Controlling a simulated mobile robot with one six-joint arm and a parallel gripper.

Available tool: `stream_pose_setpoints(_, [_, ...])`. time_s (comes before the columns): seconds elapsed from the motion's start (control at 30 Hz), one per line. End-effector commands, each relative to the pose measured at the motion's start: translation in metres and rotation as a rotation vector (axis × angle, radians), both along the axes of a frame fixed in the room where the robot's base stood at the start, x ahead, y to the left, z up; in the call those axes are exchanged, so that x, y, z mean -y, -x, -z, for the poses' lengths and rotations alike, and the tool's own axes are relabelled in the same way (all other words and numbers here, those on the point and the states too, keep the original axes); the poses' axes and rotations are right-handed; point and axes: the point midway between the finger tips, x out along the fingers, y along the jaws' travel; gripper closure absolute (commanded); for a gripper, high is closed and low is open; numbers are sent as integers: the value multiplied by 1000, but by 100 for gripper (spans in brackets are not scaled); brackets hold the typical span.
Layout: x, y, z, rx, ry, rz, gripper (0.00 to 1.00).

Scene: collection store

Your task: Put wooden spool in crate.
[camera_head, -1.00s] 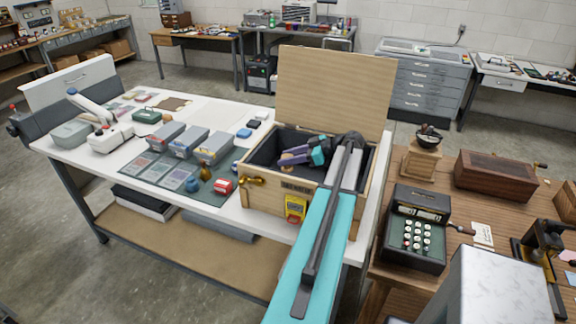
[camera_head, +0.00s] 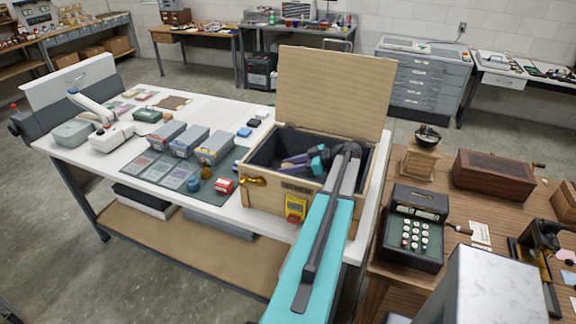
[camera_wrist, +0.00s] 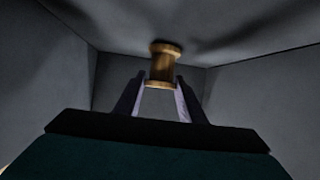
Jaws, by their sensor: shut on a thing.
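The crate (camera_head: 262,194) is a light wooden box with a dark lining and its lid raised at the back. It stands on the white table's right end. My gripper (camera_head: 290,165) is down inside the crate's opening in the head view. In the wrist view my gripper (camera_wrist: 162,88) is shut on the wooden spool (camera_wrist: 163,62), a brown, flanged piece held upright between the fingertips. Grey lined walls surround it there. The spool is close to the lining's floor, but I cannot tell whether it touches. The spool is hidden in the head view.
Grey bins (camera_head: 215,147), a dark mat (camera_head: 160,169) and a small red box (camera_head: 224,186) lie left of the crate. The raised lid (camera_head: 333,90) stands behind my arm. A wooden table (camera_head: 470,215) with a keyed machine (camera_head: 416,229) is at right.

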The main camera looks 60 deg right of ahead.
Motion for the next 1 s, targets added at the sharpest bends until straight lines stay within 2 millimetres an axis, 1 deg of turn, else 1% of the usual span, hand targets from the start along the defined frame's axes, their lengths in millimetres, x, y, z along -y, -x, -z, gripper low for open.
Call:
stream_pose_setpoints(0.5, [0,-1,5,0,1,0,86])
stream_pose_setpoints(0.53, [0,-1,5,0,1,0,62])
stream_pose_setpoints(0.63, [0,-1,4,0,0,-1,45])
stream_pose_setpoints(1.0, [0,-1,4,0,0,-1,45])
